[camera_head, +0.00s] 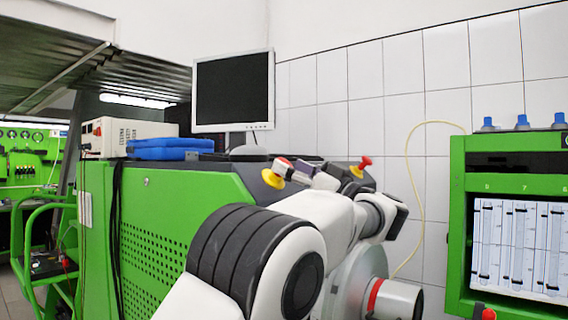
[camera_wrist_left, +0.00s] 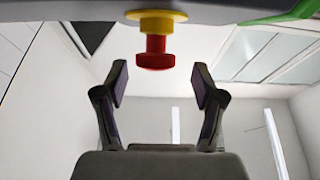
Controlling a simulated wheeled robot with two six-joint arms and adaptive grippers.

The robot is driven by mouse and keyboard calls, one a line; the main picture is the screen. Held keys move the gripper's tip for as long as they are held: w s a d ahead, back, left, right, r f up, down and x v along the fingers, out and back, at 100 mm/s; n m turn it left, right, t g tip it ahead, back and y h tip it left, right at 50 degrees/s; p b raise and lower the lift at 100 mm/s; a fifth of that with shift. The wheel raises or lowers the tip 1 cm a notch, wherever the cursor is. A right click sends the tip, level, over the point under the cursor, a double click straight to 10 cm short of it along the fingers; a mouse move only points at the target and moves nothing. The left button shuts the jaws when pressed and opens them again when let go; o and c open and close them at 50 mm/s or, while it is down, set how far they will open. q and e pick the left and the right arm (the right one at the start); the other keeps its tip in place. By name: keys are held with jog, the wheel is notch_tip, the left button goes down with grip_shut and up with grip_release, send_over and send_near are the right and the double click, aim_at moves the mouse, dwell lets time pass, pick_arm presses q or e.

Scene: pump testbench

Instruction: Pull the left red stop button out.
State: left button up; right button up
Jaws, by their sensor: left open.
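The left red stop button (camera_head: 283,166) sits on a yellow base on the slanted top of the green testbench. It also shows in the left wrist view (camera_wrist_left: 156,50), with its yellow base above it in the picture. My left gripper (camera_head: 300,171) is beside this button, partly hidden by my own arm. In the wrist view my left gripper (camera_wrist_left: 160,80) is open and empty. The red head lies in line with the gap between its fingertips, just beyond them, and neither finger appears to touch it. My right gripper is not in view.
A second red stop button (camera_head: 365,161) on a yellow base stands to the right, close to my wrist. A monitor (camera_head: 233,92), a blue case (camera_head: 165,149) and a beige instrument (camera_head: 122,134) stand on the bench (camera_head: 150,215). A green gauge cabinet (camera_head: 457,225) is at right.

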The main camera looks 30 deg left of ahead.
aim_at(286, 162)
pick_arm(q)
jog(key=a, duration=0.2)
jog(key=w+a, duration=0.1)
jog(key=shift+a+r, duration=0.1)
jog(key=shift+r, duration=0.15)
jog(key=shift+s+d+r, duration=0.15)
jog(key=shift+s+d, duration=0.05)
grip_shut()
jog(key=shift+d+r+p, duration=0.3)
jog(key=shift+r+p, duration=0.35)
jog(key=shift+p, duration=0.5)
jog(key=shift+d, duration=0.35)
grip_release()
jog(key=shift+f, duration=0.1)
